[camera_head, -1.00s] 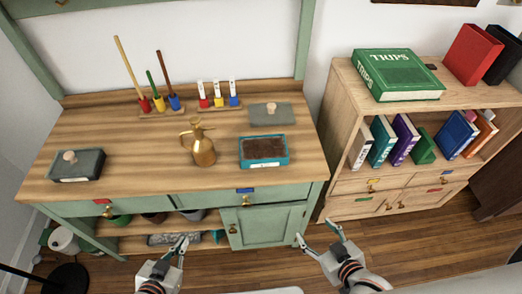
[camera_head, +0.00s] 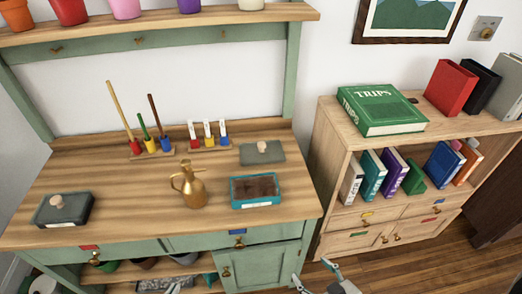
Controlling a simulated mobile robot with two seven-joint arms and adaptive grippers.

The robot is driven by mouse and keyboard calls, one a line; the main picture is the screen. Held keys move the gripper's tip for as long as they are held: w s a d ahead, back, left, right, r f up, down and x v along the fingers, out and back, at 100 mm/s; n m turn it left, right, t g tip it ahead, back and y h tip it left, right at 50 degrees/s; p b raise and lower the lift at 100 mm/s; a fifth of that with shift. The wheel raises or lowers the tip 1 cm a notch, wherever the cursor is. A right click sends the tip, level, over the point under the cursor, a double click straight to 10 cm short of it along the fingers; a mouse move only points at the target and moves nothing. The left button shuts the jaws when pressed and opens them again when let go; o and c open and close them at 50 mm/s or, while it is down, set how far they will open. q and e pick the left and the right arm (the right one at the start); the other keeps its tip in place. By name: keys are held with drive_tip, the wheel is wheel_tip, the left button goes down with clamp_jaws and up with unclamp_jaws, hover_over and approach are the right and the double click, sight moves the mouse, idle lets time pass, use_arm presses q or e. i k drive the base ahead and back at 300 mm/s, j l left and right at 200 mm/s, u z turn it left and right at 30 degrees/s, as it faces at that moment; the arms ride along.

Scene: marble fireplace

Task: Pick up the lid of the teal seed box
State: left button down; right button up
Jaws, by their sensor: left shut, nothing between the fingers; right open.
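The teal seed box (camera_head: 236,192) stands open near the right front of the wooden workbench, with dark brown soil in it. A flat grey lid (camera_head: 272,158) with a round wooden knob lies on the bench just behind the box, apart from it. My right gripper (camera_head: 314,274) is open and empty, low in front of the bench's right end and well short of the lid. My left gripper (camera_head: 174,287) barely shows at the bottom edge, in front of the lower shelf; it is shut and empty.
A brass watering can (camera_head: 192,192) stands left of the teal box. A dark box with a knobbed grey lid (camera_head: 63,210) sits at the bench's left. Stands with coloured pegs and labels (camera_head: 208,133) line the back. A bookshelf (camera_head: 330,150) is at the right.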

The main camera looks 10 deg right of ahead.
sight(266, 151)
drive_tip(key=k+l+u, duration=0.1)
drive_tip(key=l+u, duration=0.25)
drive_tip(key=k+l+u, duration=0.1)
drive_tip(key=l+u, duration=0.25)
drive_tip(key=k+l+u, duration=0.15)
drive_tip(key=u, duration=0.2)
